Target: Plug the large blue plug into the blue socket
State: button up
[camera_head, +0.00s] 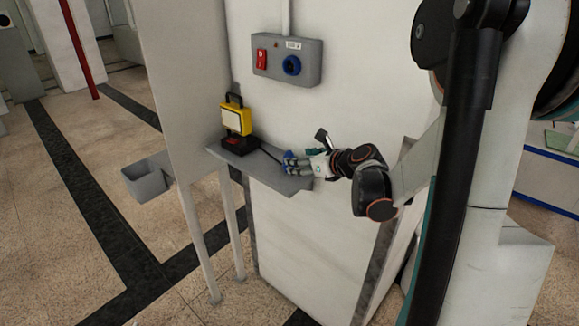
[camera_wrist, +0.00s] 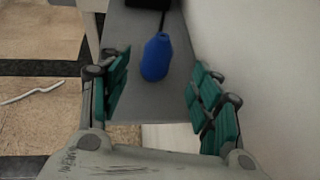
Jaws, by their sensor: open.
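The large blue plug (camera_wrist: 156,57) lies on the grey shelf (camera_wrist: 130,101) in the wrist view, its black cable running away towards the far end. My gripper (camera_wrist: 160,97) is open, with one green-padded finger on each side of the shelf picture, and the plug shows between and a little beyond them. In the head view my gripper (camera_head: 293,163) is at the right end of the shelf, and the plug (camera_head: 287,157) is partly hidden by it. The blue socket (camera_head: 292,65) is on the right of a grey wall box above the shelf.
A red switch (camera_head: 262,59) sits left of the socket on the grey box (camera_head: 276,73). A yellow work lamp (camera_head: 236,117) stands on the shelf's left part. A grey bin (camera_head: 147,181) hangs at the left. The white wall stands close behind the shelf.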

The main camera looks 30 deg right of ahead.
jog(key=shift+r+b+x, duration=0.15)
jog(key=shift+b+x, duration=0.45)
jog(key=shift+x, duration=1.05)
jog(key=shift+r+b+x, duration=0.1)
jog(key=shift+b+x, duration=0.45)
jog(key=shift+x, duration=1.1)
jog(key=shift+w+a, duration=0.1)
jog(key=shift+a, duration=0.1)
jog(key=c, duration=1.2)
